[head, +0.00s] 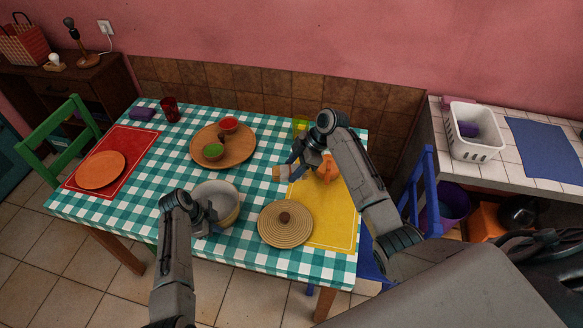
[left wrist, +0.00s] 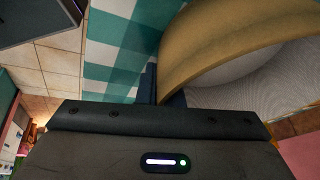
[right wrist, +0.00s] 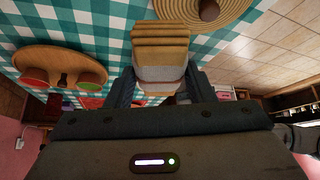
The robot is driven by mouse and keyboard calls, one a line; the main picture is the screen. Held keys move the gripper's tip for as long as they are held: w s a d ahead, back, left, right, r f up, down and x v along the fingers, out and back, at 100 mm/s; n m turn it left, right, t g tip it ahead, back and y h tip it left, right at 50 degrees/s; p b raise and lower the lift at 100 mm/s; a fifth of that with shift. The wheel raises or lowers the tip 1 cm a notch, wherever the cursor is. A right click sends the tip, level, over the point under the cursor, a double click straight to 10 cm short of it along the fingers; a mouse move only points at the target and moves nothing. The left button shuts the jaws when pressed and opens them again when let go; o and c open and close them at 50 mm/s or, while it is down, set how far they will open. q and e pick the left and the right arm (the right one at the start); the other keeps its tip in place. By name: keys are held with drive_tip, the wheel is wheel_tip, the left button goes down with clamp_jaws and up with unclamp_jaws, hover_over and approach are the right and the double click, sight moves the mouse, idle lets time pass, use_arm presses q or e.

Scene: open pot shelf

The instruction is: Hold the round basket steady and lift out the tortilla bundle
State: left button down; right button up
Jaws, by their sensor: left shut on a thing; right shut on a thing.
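The round basket (head: 229,215) stands on the checked table, with a tan wall and a pale grey inside; it looks empty. My left gripper (head: 208,214) is shut on its near wall, and the tan rim also fills much of the left wrist view (left wrist: 190,45). My right gripper (head: 288,170) is shut on the tortilla bundle (head: 278,173), a tan layered stack with a pale band, clear in the right wrist view (right wrist: 160,50). The bundle is outside the basket, to its right and farther back, seemingly above the table. The woven lid (head: 270,228) with a brown knob lies right of the basket.
A yellow mat (head: 335,225) lies under my right arm, with an orange thing (head: 327,168) partly hidden there. A wooden board (head: 237,152) with red and green bowls stands behind the basket. An orange plate (head: 100,170) is at left. A blue chair (head: 418,185) stands at right.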

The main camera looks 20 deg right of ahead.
sight(293, 168)
idle(0.4)
use_arm(q)
drive_tip(key=c, duration=0.7)
unclamp_jaws()
drive_tip(key=shift+r, duration=0.15)
use_arm(e)
drive_tip(key=shift+r, duration=0.15)
use_arm(q)
drive_tip(key=shift+p+v, duration=2.45)
drive_tip(key=shift+p, duration=0.15)
use_arm(e)
drive_tip(key=shift+r, duration=2.45)
drive_tip(key=shift+r+p, duration=0.6)
drive_tip(key=shift+p, duration=0.05)
drive_tip(key=shift+f, duration=0.1)
use_arm(q)
drive_tip(key=d+v, duration=0.1)
drive_tip(key=v, duration=0.7)
drive_tip(key=shift+r, duration=0.55)
